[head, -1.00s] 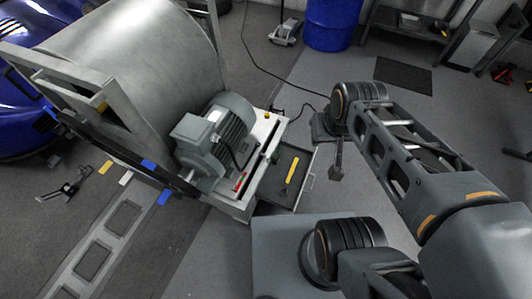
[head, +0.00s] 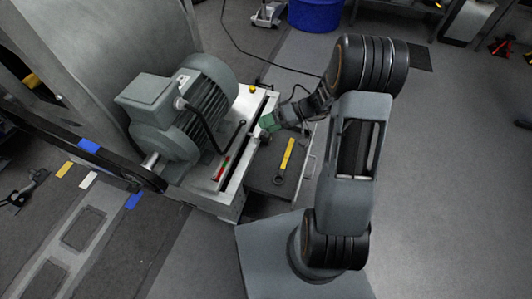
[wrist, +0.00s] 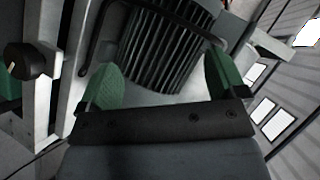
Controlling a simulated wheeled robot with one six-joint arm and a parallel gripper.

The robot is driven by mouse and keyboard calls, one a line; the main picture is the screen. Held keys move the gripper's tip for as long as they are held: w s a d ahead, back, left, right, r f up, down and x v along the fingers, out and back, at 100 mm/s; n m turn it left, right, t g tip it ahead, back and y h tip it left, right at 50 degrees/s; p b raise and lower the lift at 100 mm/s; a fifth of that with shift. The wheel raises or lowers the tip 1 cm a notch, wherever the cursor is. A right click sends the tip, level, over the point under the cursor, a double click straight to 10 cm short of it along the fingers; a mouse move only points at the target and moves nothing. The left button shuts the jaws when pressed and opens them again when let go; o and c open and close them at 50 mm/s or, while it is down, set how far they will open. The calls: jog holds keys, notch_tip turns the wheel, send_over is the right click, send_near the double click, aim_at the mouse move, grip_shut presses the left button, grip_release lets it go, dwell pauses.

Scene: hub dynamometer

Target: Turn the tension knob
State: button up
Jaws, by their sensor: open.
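A black knob (wrist: 30,62) with a pale pointer mark shows at the left edge of the wrist view, beside a dark green patch. I take it to be the tension knob; I cannot make it out clearly in the head view. My gripper (head: 267,123) is at the right edge of the pale machine base (head: 218,203). In the wrist view my gripper (wrist: 163,75) has its two green fingers wide apart with nothing between them. The knob lies outside the left finger, apart from it. The ribbed grey motor (wrist: 172,45) is beyond the fingers.
The motor (head: 180,110) stands on the base beside a big grey roller (head: 105,35). A black lever and a red-green strip (head: 221,169) are close to my gripper. An open drawer (head: 262,182) holds a yellow-handled wrench (head: 286,158).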

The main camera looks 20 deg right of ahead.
aim_at(270, 141)
jog(key=w+d+f+t+b, duration=0.2)
jog(key=f+t+b, duration=0.1)
jog(key=f, duration=0.4)
jog(key=w+d+f+m+t+y+b, duration=0.1)
jog(key=w+d+f+t+b, duration=0.1)
jog(key=f, duration=0.5)
jog(key=w+d+f+t+b, duration=0.2)
jog(key=d+f+t+b, duration=0.1)
jog(key=f, duration=0.5)
jog(key=shift+d+f+t+y+b, duration=0.15)
jog(key=shift+t+y+b, duration=0.2)
jog(key=shift+b, duration=0.55)
jog(key=shift+w+f, duration=0.15)
jog(key=shift+w, duration=0.05)
jog(key=shift+b+x, duration=1.15)
jog(key=shift+x, duration=2.35)
jog(key=shift+s, duration=0.1)
jog(key=c, duration=0.9)
